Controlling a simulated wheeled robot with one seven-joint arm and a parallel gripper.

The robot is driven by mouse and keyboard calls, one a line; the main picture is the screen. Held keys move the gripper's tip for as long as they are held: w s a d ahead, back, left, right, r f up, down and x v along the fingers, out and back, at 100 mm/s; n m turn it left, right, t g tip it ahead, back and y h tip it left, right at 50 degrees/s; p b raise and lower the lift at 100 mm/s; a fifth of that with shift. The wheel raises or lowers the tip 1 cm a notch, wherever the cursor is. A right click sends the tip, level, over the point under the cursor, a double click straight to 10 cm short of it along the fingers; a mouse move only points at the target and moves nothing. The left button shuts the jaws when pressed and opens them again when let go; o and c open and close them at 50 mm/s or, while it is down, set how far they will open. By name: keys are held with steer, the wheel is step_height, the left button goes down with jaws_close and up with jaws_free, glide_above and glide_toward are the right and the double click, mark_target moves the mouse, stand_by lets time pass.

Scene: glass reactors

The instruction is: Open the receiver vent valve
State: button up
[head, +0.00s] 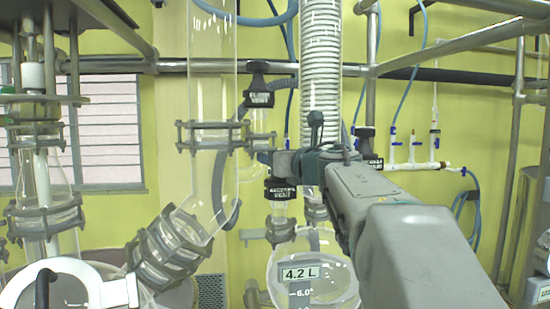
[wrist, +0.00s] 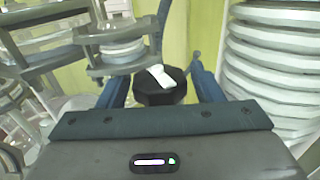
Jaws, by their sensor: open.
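A black valve knob (head: 280,189) with a small white label, which seems to read "RECEIVER VENT", sits on the glassware above the round receiver flask (head: 312,283). My gripper (head: 281,160) is just above it in the head view, at the end of my arm reaching in from the right. In the wrist view a black knob (wrist: 160,88) with a white pointer mark shows between the two blue fingers of my gripper (wrist: 160,92). The fingers are open, with gaps on both sides of the knob. Its lower part is hidden behind the gripper body.
Another black labelled valve (head: 259,94) stands higher up, and a third (head: 367,150) is right of my gripper. A ribbed white column (head: 321,60) stands close behind my gripper. A glass column with a metal flange (head: 212,137) is to the left.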

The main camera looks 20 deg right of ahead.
steer(key=m+h+p, duration=0.1)
steer(key=m+h, duration=0.2)
steer(key=h, duration=0.1)
steer(key=shift+r+h+p, duration=0.1)
steer(key=shift+h+p, duration=0.2)
steer(key=shift+m+g+h, duration=0.3)
steer(key=shift+h, duration=0.2)
steer(key=c, duration=0.8)
steer(key=shift+o, duration=0.2)
steer(key=shift+y, duration=0.3)
steer(key=n+y+b, duration=0.1)
steer(key=n+y, duration=0.1)
steer(key=shift+f+y, duration=0.2)
steer(key=shift+y, duration=0.2)
steer(key=shift+r+n+y+b, duration=0.1)
steer(key=shift+n+y+b, duration=0.45)
steer(key=shift+n+y, duration=1.05)
steer(key=shift+m+y, duration=0.3)
